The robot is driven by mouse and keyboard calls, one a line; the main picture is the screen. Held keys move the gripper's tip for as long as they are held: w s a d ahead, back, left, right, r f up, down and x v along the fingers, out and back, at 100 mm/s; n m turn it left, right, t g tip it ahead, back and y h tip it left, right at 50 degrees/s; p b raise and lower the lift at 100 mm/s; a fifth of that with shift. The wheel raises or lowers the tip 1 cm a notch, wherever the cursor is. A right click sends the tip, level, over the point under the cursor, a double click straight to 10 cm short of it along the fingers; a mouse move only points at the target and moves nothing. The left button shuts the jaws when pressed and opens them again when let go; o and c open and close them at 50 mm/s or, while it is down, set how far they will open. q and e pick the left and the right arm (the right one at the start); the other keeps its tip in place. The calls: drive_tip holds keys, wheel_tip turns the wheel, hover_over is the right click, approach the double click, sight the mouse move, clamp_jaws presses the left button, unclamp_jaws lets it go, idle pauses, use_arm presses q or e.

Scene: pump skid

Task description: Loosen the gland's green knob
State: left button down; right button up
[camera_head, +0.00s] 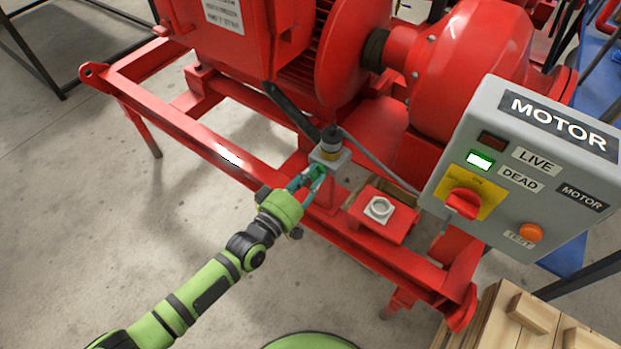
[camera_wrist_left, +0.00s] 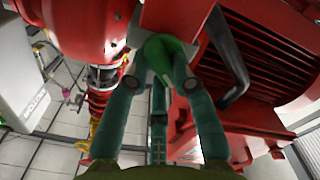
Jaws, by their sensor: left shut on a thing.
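The green knob (camera_wrist_left: 166,52) shows in the left wrist view between my left gripper's fingertips. My left gripper (camera_wrist_left: 160,82) is shut on it, with teal fingers touching its sides. The fingers hide most of the knob there. Whether the knob has turned cannot be told. My right gripper is not in view.
The grey motor panel (camera_head: 525,165) stands at the right, its green DEAD lamp lit and its red switch (camera_head: 463,203) on a yellow plate. A grey cable (camera_head: 370,157) runs behind.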

use_arm(q)
drive_tip(key=n, duration=0.2)
drive_tip(key=n+b, duration=0.1)
drive_tip(key=n, duration=0.1)
drive_tip(key=shift+a+f+n, duration=0.1)
drive_tip(key=shift+f+n, duration=0.1)
drive_tip(key=shift+n, duration=0.1)
drive_tip(key=shift+w+n+b, duration=0.1)
drive_tip(key=shift+n+b, duration=0.8)
drive_tip(key=shift+n, duration=1)
drive_tip(key=c, duration=1)
unclamp_jaws()
drive_tip(key=shift+c, duration=0.2)
drive_tip(key=shift+a, duration=0.1)
drive_tip(key=v, duration=1.2)
